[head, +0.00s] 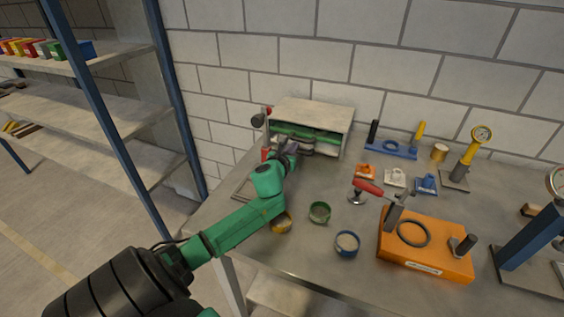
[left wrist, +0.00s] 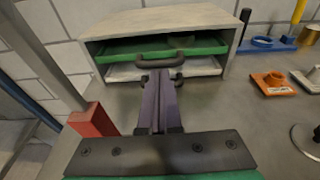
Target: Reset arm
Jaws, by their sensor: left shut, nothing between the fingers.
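My left gripper (head: 302,147) reaches in from the left, at the open front of a small beige cabinet (head: 313,113) at the back of the table. Its dark purple fingers are together and hold nothing. In the left wrist view the gripper (left wrist: 160,78) points at the cabinet (left wrist: 165,20). A green tray (left wrist: 160,47) sits in the cabinet's upper slot, and a dark handle (left wrist: 160,57) is just beyond the fingertips. I cannot tell whether fingers and handle touch. A whitish layer lies below the tray. My right gripper is not in view.
A red block (left wrist: 93,130) stands left of the gripper. Green (head: 320,212), yellow (head: 282,223) and blue (head: 347,243) round cups stand at the table's front. An orange fixture (head: 425,251) with a red-handled clamp is on the right. A blue-posted shelf (head: 103,112) stands left.

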